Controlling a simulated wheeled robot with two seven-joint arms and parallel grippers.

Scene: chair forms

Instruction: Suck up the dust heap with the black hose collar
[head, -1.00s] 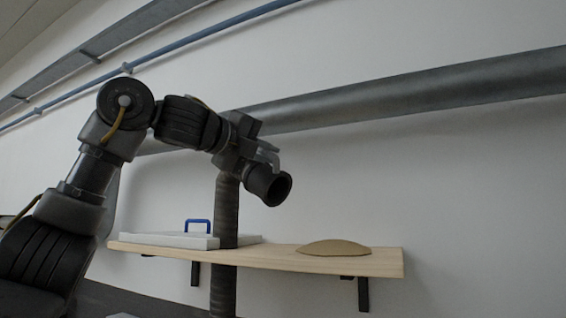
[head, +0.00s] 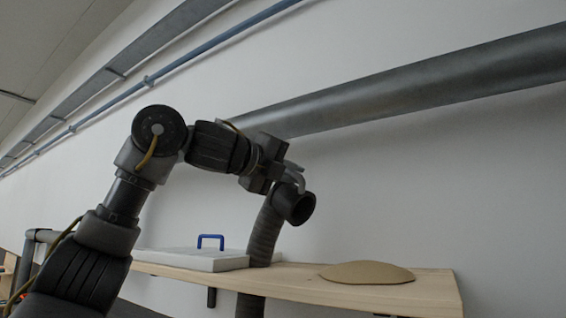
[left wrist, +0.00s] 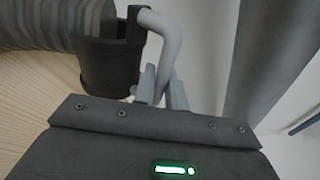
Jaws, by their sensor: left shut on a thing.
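A tan dust heap (head: 367,273) lies as a low mound on the right part of the wooden shelf (head: 310,290). The black hose collar (head: 294,205) is in the air, above and to the left of the heap, its open mouth facing right. A ribbed grey hose (head: 264,236) hangs down from the collar past the shelf. My left gripper (head: 290,175) is shut on the collar's grey handle; in the left wrist view the collar (left wrist: 108,65) and its curved handle (left wrist: 165,45) show close up at the jaws. My right gripper is not in view.
A pale flat box or lid with a blue handle (head: 210,242) sits on the shelf's left part. A large grey pipe (head: 400,92) runs along the wall behind and above the arm. The air above the heap is clear.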

